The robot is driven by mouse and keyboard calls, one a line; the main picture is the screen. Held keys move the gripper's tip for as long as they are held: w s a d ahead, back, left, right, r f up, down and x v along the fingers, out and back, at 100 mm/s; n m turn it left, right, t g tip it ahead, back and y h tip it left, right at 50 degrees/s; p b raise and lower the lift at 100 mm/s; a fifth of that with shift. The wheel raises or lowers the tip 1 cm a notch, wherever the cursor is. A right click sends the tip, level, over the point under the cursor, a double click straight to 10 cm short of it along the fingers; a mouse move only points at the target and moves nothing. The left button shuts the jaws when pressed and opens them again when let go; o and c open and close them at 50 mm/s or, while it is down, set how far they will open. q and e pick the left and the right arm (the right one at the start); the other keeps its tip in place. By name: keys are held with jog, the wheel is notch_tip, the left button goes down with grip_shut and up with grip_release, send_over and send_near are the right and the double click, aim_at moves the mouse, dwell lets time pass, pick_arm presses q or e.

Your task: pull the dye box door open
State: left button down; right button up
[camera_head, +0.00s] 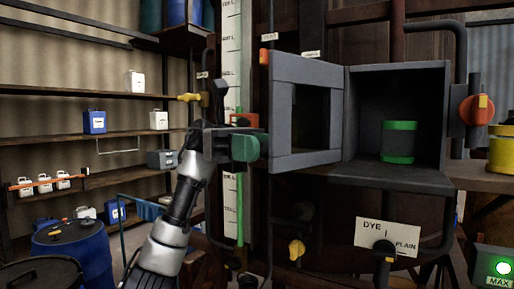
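The dye box (400,176) is a grey, open-fronted box at right of centre. Its framed door (305,70) stands swung open to the left, with a window opening through it. A dark can with green bands (398,142) stands upright inside the box. My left gripper (246,143) is at the door's left edge, beside or touching it. A green block and a reddish piece show at the gripper. The fingertips are too obscured to tell whether they are closed on the door. My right gripper is not in view.
A red-orange valve knob (476,109) sits right of the box. A yellow tin (501,152) stands on a ledge at far right. A sign reading DYE PLAIN (387,236) hangs below. Shelves with small containers (95,122) and blue drums (75,250) stand at left.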

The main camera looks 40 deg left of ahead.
pick_arm(q)
jog(key=c, duration=0.9)
grip_release()
jog(key=shift+d, duration=0.15)
jog(key=shift+o, duration=0.2)
jog(key=w+a+b, duration=0.1)
jog(key=a, duration=0.9)
jog(key=shift+w+a, duration=0.15)
jog(key=shift+a, duration=0.25)
